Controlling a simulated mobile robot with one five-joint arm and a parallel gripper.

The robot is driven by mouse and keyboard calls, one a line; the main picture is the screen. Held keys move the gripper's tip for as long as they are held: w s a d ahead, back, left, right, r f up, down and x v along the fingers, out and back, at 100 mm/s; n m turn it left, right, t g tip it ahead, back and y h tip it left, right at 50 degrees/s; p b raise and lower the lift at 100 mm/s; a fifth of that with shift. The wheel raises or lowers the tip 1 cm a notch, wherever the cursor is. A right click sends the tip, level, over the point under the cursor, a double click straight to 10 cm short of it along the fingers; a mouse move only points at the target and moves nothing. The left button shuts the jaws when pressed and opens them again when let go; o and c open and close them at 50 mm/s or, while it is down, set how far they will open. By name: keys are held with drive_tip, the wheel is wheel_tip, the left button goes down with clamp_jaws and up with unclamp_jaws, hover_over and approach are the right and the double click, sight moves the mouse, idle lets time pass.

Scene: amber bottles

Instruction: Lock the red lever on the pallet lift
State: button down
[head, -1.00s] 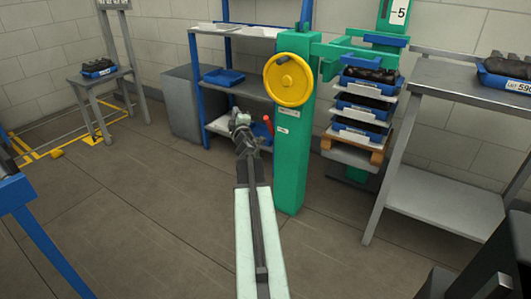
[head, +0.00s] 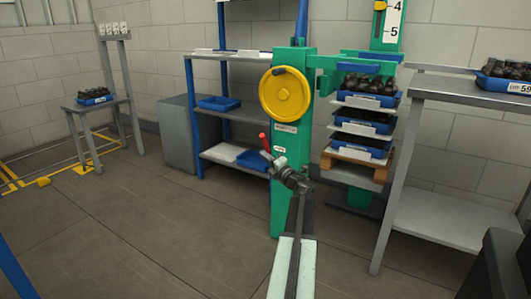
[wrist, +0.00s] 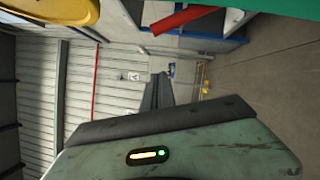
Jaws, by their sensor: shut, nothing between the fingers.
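The red lever (head: 263,141) sticks out from the left side of the pallet lift's green post (head: 291,120), below the yellow handwheel (head: 285,94). It slants up and to the left. My gripper (head: 268,157) is just below the lever in the head view, in front of the post. Its fingers are shut and hold nothing. In the wrist view the lever (wrist: 182,19) crosses the top, above and apart from my dark fingers (wrist: 158,92). I cannot tell how near they are in depth. The lever's pivot is hidden.
Stacked blue trays (head: 362,127) of bottles sit on the lift's wooden pallet (head: 352,162). A grey table (head: 460,91) stands right, a blue-framed shelf (head: 234,116) behind left. The floor (head: 150,220) at left is clear.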

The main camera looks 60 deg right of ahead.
sight(266, 145)
drive_tip(key=w+d+r+p, duration=0.2)
drive_tip(key=w+d, duration=0.4)
drive_tip(key=shift+d+r, duration=0.2)
drive_tip(key=shift+d, duration=0.2)
drive_tip(key=shift+w, duration=0.1)
